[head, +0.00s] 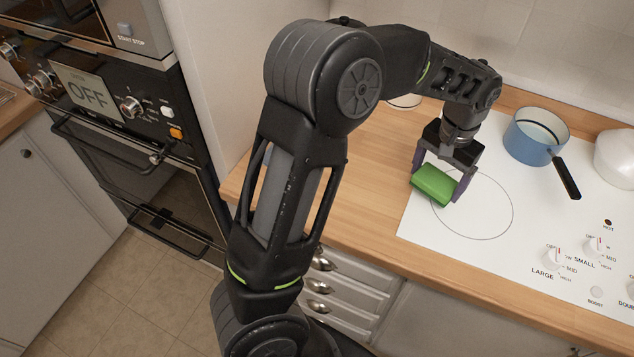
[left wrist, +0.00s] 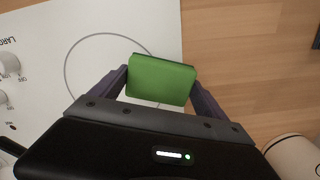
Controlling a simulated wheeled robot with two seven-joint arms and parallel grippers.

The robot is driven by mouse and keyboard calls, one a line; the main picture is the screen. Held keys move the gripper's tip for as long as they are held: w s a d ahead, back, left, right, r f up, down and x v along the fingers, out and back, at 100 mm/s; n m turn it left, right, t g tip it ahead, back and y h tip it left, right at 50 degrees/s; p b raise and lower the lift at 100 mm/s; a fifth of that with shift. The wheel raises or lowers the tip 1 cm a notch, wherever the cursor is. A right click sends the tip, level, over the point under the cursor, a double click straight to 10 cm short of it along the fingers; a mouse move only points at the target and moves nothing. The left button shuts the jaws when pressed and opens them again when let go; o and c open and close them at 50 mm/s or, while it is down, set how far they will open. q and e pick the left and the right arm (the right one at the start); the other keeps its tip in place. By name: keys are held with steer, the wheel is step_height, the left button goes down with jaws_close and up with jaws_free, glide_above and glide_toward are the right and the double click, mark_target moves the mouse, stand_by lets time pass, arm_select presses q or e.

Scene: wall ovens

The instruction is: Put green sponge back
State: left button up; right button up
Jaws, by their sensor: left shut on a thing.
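The green sponge (head: 433,184) is between the fingers of my left gripper (head: 438,186), over the left edge of the white cooktop (head: 500,245) and its drawn ring. My left gripper is shut on it. The left wrist view shows the sponge (left wrist: 160,79) held between the two purple fingers of the left gripper (left wrist: 160,85), with the cooktop and wooden counter behind it. I cannot tell whether the sponge touches the cooktop. My right gripper is not in view.
A blue pot (head: 534,137) with a black handle stands at the back of the cooktop. A white rounded vessel (head: 616,158) is at the far right. Wooden counter (head: 372,165) lies left of the cooktop. The wall oven (head: 125,120) stands at the left.

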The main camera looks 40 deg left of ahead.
arm_select(q)
steer(key=shift+s+a+f, duration=0.15)
steer(key=shift+a+f, duration=0.15)
steer(key=shift+a, duration=0.25)
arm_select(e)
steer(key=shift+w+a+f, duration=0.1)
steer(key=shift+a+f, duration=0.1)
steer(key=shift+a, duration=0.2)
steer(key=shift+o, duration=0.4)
arm_select(q)
steer(key=shift+s+a+r, duration=0.1)
steer(key=shift+a+r, duration=0.05)
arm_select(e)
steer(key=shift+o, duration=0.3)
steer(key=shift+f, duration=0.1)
arm_select(q)
steer(key=s+a+r+n+b, duration=0.3)
steer(key=s+a+r, duration=0.4)
steer(key=s+a, duration=0.3)
steer(key=shift+s+a+r+n, duration=0.25)
steer(key=shift+a+n, duration=0.25)
steer(key=shift+a, duration=0.35)
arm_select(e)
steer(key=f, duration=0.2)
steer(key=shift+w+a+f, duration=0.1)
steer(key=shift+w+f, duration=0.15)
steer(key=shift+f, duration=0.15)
